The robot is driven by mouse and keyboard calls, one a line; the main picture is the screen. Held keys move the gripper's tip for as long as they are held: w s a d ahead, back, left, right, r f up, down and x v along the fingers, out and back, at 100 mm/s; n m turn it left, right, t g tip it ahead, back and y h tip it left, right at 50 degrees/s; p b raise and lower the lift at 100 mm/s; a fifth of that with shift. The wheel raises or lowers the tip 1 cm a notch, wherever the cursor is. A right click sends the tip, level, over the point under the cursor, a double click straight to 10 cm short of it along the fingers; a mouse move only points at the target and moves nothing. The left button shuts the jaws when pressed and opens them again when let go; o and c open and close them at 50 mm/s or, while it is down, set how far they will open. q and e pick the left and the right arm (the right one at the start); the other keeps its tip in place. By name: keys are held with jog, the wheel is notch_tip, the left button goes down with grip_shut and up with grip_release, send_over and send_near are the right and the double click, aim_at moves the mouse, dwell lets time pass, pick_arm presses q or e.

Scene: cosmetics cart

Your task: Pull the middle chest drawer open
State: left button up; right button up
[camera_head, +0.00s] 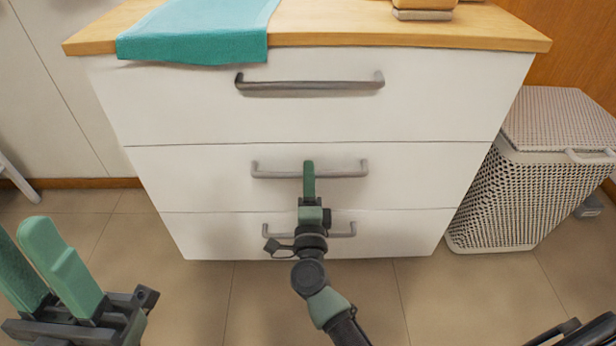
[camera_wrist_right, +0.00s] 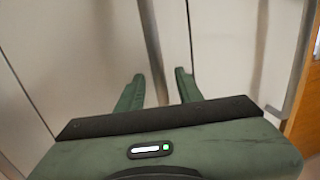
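The white chest has three drawers, all flush and shut in the head view. The middle drawer (camera_head: 215,180) has a grey bar handle (camera_head: 345,171). My right gripper (camera_head: 309,164) is at the middle of this handle, one finger seen edge-on over the bar. In the right wrist view its two green fingers (camera_wrist_right: 159,77) are apart, with a grey bar (camera_wrist_right: 154,45) running between their tips. I see no clear contact with the bar. My left gripper (camera_head: 18,228) is at the lower left, its fingers apart and empty, away from the chest.
The top drawer handle (camera_head: 310,86) is above and the bottom handle (camera_head: 345,231) is partly behind my right gripper. A teal towel (camera_head: 200,30) hangs over the wooden top's edge. A woven basket (camera_head: 530,190) stands close on the right. The tiled floor in front is clear.

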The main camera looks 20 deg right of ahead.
jog(key=shift+w+d+r, duration=0.1)
jog(key=shift+w+d, duration=0.05)
jog(key=shift+w, duration=0.3)
grip_shut()
dwell(1.1)
